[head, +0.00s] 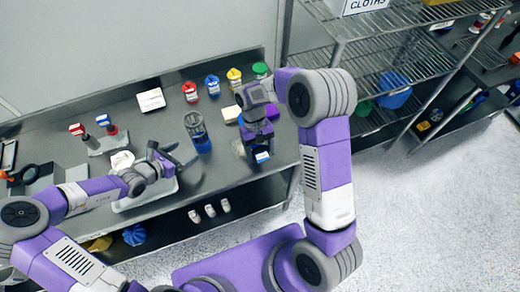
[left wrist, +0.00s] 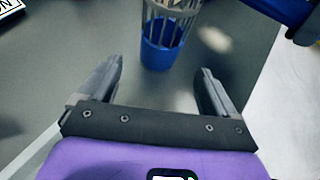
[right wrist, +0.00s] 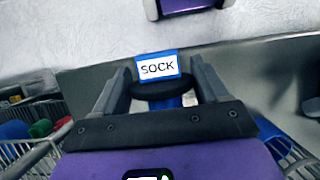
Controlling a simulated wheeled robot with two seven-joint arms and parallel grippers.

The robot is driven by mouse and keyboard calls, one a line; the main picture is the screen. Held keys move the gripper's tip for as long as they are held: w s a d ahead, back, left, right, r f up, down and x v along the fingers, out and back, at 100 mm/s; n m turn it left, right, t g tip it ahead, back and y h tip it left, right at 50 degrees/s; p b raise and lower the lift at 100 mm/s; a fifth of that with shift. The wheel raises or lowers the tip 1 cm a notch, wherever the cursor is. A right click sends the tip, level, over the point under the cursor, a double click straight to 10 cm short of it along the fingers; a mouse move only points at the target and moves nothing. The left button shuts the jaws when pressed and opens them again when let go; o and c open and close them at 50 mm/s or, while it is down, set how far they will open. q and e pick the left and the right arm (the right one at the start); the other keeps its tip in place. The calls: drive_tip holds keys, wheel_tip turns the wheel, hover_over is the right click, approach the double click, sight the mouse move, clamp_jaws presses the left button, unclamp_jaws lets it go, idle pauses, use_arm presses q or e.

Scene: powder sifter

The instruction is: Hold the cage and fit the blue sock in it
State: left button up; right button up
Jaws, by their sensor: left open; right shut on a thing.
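The cage (head: 194,124) is an upright grey wire cylinder on the bench with a blue lower part. It also shows in the left wrist view (left wrist: 162,52), just beyond my left fingertips. My left gripper (head: 172,155) is open and empty, to the left of the cage in the head view, fingers pointing toward it. My right gripper (right wrist: 160,72) is shut on the blue sock, which has a black ring and a tag (right wrist: 158,67) reading SOCK. In the head view the sock tag (head: 262,157) is near the bench's right front edge. The arm hides much of the sock there.
Jars with red (head: 190,91), blue (head: 212,85), yellow (head: 234,77) and green (head: 261,70) lids stand along the back. A white box (head: 151,100) lies behind the cage. A pale tray (head: 130,201) lies under my left forearm. A wire rack (head: 385,75) stands at the right.

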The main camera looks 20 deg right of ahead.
sight(196, 147)
use_arm(q)
drive_tip(key=b+x, duration=0.5)
drive_tip(key=x, duration=0.2)
drive_tip(key=shift+d+f, duration=0.1)
drive_tip(key=shift+f, duration=0.15)
use_arm(e)
wheel_tip(196, 147, down, 6)
drive_tip(key=shift+r, duration=0.15)
use_arm(q)
drive_tip(key=shift+b+x, duration=0.8)
drive_tip(key=shift+x, duration=0.15)
use_arm(e)
drive_tip(key=shift+f, duration=0.65)
use_arm(q)
drive_tip(key=shift+w+r, duration=0.1)
drive_tip(key=shift+r, duration=0.05)
